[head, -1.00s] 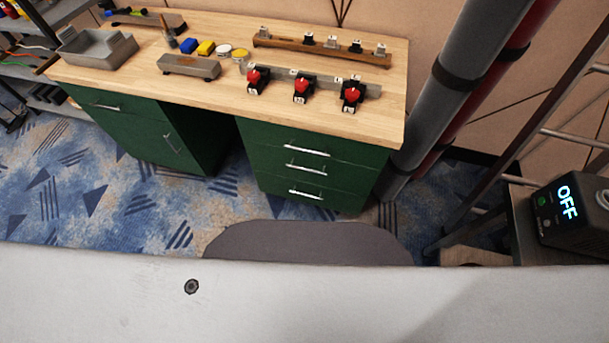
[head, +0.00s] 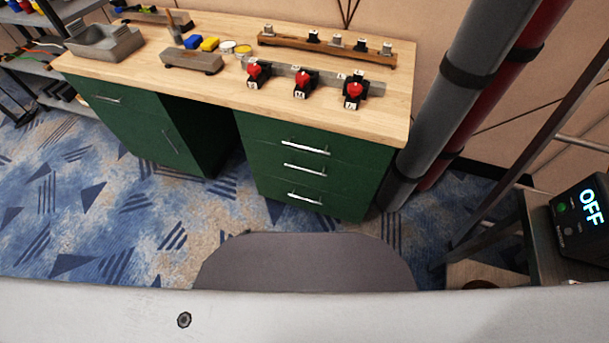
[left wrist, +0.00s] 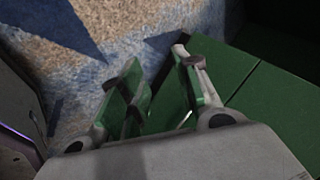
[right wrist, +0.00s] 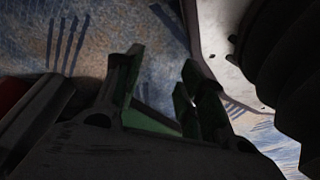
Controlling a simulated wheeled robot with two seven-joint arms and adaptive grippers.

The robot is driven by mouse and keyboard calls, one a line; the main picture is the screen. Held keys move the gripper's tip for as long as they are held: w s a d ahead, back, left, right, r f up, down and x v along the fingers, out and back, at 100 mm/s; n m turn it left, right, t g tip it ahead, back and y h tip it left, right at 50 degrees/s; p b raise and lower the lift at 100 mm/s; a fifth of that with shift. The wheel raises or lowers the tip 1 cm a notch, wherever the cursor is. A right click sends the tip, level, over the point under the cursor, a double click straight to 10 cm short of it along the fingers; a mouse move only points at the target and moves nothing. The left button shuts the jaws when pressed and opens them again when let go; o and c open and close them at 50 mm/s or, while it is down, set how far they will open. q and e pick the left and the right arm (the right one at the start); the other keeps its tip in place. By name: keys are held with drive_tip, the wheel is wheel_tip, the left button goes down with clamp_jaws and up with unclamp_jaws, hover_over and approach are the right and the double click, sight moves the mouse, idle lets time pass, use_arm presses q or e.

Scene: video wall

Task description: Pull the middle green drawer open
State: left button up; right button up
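The middle green drawer (head: 345,180) is in the right-hand cabinet of the desk in the head view, between two other green drawers. It is shut, with a silver bar handle (head: 304,171) across its front. Neither gripper shows in the head view. In the left wrist view, my left gripper (left wrist: 157,60) has its green-padded fingers apart with nothing between them, and green panels with a dark seam lie to its right. In the dark right wrist view, my right gripper (right wrist: 163,62) is also open and empty, above the carpet. No gripper is seen touching the handle.
The wooden desktop (head: 215,85) carries red-knobbed switches (head: 302,84), a grey tray (head: 103,44) and small blocks. Grey and red pipes (head: 447,105) stand right of the desk. A device reading OFF (head: 582,215) sits at far right. Patterned carpet (head: 110,180) is clear before the desk.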

use_arm(q)
drive_tip(key=w+d+r+m+t+b, duration=0.25)
drive_tip(key=w+d+r+b, duration=0.2)
drive_tip(key=w, duration=0.25)
drive_tip(key=w+d+r+m+t+h+b, duration=0.1)
drive_tip(key=d+r+m+t+h+b, duration=0.1)
drive_tip(key=d+r+m+b, duration=0.2)
drive_tip(key=w+d+r+m+t+h+b, duration=0.1)
drive_tip(key=d+r+m+t+h+b, duration=0.2)
drive_tip(key=d+r+b, duration=0.3)
drive_tip(key=d+r, duration=0.5)
drive_tip(key=r, duration=0.1)
drive_tip(key=shift+w+r+m+b, duration=0.25)
drive_tip(key=shift+r+m+b, duration=0.1)
drive_tip(key=shift+r+b, duration=0.05)
use_arm(e)
drive_tip(key=w+a+r+t+y, duration=0.1)
drive_tip(key=w+a+r, duration=0.2)
drive_tip(key=r, duration=0.5)
drive_tip(key=w+a+r+y, duration=0.1)
drive_tip(key=w+a+r, duration=0.2)
drive_tip(key=r, duration=0.6)
drive_tip(key=shift+w+r+t, duration=0.15)
drive_tip(key=shift+w+t, duration=0.25)
drive_tip(key=shift+w, duration=0.15)
use_arm(q)
drive_tip(key=shift+w+d, duration=0.2)
use_arm(e)
drive_tip(key=shift+a, duration=0.15)
